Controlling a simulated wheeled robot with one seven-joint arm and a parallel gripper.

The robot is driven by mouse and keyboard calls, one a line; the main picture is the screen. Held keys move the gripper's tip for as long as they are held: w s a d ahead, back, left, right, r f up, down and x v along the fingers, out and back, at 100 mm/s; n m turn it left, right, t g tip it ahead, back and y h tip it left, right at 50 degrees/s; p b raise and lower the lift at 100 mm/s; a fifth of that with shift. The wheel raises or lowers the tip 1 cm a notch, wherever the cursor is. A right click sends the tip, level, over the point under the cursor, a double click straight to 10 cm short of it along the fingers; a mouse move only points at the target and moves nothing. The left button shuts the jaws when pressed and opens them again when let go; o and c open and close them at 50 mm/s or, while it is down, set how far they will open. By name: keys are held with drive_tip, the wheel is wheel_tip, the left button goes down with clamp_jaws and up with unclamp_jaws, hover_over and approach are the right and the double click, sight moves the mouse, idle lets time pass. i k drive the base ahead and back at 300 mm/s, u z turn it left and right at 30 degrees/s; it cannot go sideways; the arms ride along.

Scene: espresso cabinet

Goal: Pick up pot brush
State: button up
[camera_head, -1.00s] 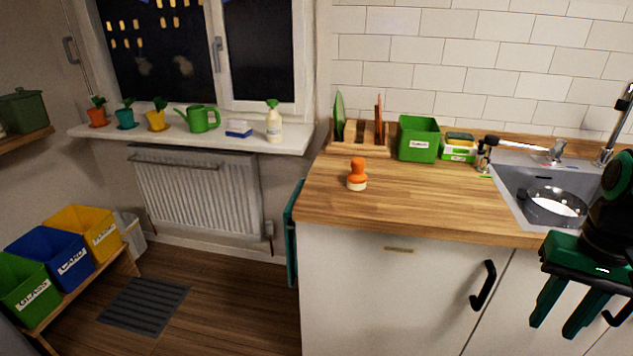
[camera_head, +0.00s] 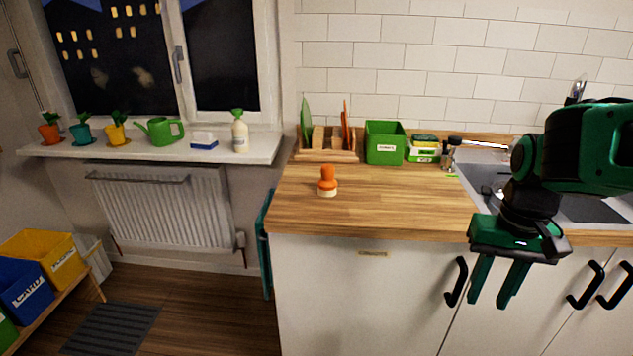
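The pot brush (camera_head: 327,182), with an orange knob handle and a pale bristle base, stands upright on the wooden worktop near its left end. My gripper (camera_head: 490,305) is green and hangs at the right, in front of the cabinet doors and below the worktop edge in the picture. Its two fingers point down, apart, with nothing between them. It is well to the right of the brush and not touching it.
A dish rack (camera_head: 325,157) with boards, a green box (camera_head: 384,143) and sponges (camera_head: 424,148) stand behind the brush along the wall. The sink (camera_head: 480,178) is at the right, partly hidden by my arm. The worktop (camera_head: 400,200) around the brush is clear.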

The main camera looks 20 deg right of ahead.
sight(327, 185)
drive_tip(key=i, duration=0.9)
drive_tip(key=z, duration=0.1)
